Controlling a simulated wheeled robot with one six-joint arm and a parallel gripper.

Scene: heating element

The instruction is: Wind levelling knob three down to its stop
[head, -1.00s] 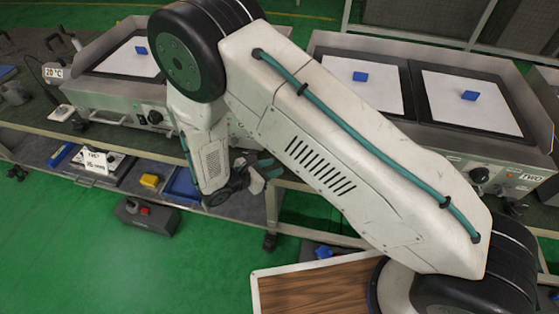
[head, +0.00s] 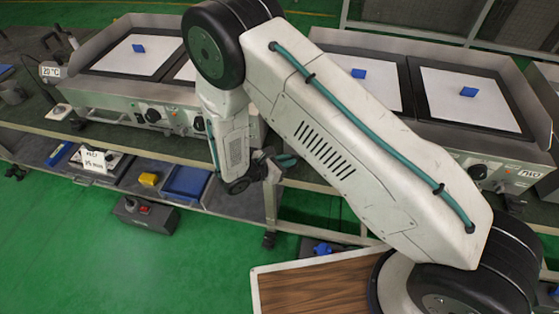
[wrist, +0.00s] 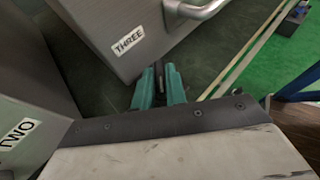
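My gripper (wrist: 160,78) has two teal fingers, set apart, just below the lower corner of the steel unit labelled THREE (wrist: 129,41). A narrow dark piece (wrist: 159,72) shows between the fingers. It may be levelling knob three, but I cannot tell, nor whether the fingers touch it. In the head view my gripper (head: 278,161) is at the bench's front edge, in the gap between the left griddle (head: 97,90) and the right griddle (head: 452,143). My arm hides part of the left griddle, and I cannot make out the knob there.
The unit labelled TWO (wrist: 18,135) stands close on the left in the wrist view. A steel handle (wrist: 203,10) projects from unit THREE. The lower shelf holds a blue tray (head: 187,182) and a yellow block (head: 148,179). Green floor (head: 60,255) lies open in front.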

